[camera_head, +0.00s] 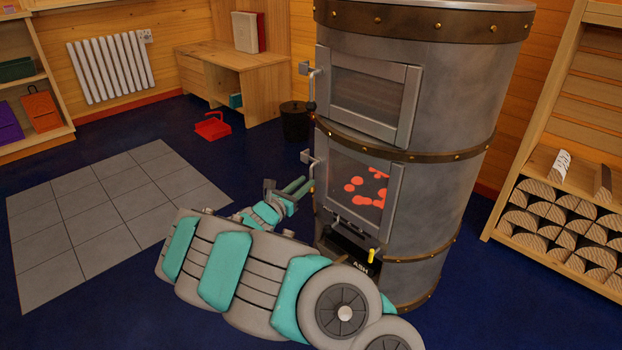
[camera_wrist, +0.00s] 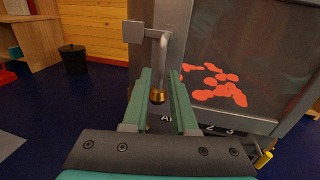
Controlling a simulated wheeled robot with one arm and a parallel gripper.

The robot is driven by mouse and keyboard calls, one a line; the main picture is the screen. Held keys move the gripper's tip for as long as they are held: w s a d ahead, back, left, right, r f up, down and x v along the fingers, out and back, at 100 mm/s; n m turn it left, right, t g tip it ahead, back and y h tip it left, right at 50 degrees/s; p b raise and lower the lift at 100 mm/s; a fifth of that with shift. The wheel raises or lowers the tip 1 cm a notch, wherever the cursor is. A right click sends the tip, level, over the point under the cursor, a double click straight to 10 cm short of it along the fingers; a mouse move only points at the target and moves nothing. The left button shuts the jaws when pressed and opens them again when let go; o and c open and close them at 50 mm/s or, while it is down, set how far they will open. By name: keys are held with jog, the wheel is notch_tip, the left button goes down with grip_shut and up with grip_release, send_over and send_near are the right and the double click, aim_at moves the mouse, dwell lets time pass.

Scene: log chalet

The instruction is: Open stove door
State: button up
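The stove (camera_head: 450,130) is a tall grey metal cylinder with brown riveted bands. Its lower stove door (camera_head: 395,200) is shut, and red embers show behind the glass; the door also fills the right of the wrist view (camera_wrist: 250,60). A bent metal handle (camera_head: 311,158) sits at the door's left edge. In the wrist view the handle hangs down to a brass knob (camera_wrist: 158,97). My gripper (camera_wrist: 160,76) is open, its two green fingers on either side of the handle's lower end, with gaps visible. In the head view my gripper (camera_head: 293,187) is just left of the door.
An upper glazed door (camera_head: 370,95) with its own handle is above, and an ash drawer (camera_head: 350,248) with a yellow knob is below. A log rack (camera_head: 560,215) stands right. A black bin (camera_head: 295,122) and red dustpan (camera_head: 212,126) are behind. Floor tiles at left are clear.

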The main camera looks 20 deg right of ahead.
aim_at(311, 177)
jog(key=shift+x, duration=2)
grip_shut()
